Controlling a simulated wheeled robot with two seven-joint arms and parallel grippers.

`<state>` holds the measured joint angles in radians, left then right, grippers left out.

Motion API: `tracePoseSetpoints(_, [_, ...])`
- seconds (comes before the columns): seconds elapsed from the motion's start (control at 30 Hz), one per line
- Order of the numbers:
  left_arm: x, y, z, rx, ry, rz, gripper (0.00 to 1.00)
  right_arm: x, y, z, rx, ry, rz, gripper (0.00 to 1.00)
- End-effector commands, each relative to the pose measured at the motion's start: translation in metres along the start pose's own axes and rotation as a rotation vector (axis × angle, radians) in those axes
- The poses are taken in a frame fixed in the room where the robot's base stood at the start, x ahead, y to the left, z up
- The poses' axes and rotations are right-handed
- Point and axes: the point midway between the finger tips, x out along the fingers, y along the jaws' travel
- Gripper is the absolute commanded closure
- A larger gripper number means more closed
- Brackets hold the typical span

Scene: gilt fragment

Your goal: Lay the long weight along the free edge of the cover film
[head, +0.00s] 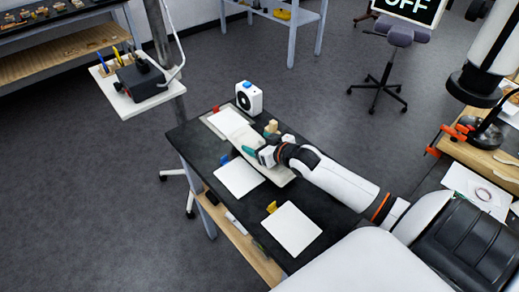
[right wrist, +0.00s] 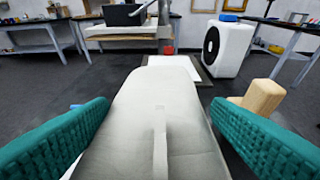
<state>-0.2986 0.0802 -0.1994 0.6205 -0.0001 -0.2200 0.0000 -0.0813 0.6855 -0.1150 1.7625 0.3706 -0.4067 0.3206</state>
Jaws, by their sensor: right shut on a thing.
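My right gripper (head: 254,154), with teal ridged fingers, reaches over the dark table from the right. In the right wrist view it (right wrist: 160,105) is shut on a long, pale grey, soft-looking weight (right wrist: 158,92) with a raised strip along its middle. The weight stretches forward between the fingers; its near end runs out of that view. In the head view the gripper and arm hide part of the weight (head: 275,175). Beyond its far end lies a white sheet (head: 228,121), perhaps the cover film, on a pale board. I cannot tell which edge is free. My left gripper is not in view.
A white fan-like box (head: 249,98) stands at the table's back. Wooden blocks (head: 271,128) stand close to the right of the gripper. Two white square pads (head: 240,178) (head: 291,230) lie toward the front, with a yellow piece (head: 271,207) by one.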

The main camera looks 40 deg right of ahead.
Motion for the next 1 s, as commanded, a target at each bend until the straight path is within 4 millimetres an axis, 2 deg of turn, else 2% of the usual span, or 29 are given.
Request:
tracePoseSetpoints(0.2, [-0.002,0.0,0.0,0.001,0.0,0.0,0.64,0.01,0.001,-0.024,0.0,-0.002,0.001,0.62])
tracePoseSetpoints(0.57, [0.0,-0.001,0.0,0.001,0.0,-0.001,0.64,0.012,0.001,-0.028,-0.001,-0.002,0.001,0.62])
tracePoseSetpoints(0.6, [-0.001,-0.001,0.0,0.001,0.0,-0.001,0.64,0.012,0.001,-0.029,-0.001,0.002,0.0,0.22])
tracePoseSetpoints(0.7, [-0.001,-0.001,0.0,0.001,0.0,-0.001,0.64,0.012,0.001,-0.029,0.0,0.002,0.001,0.06])
tracePoseSetpoints(1.0, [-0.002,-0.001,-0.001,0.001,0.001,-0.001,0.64,0.011,0.001,-0.028,-0.001,0.001,0.001,0.05])
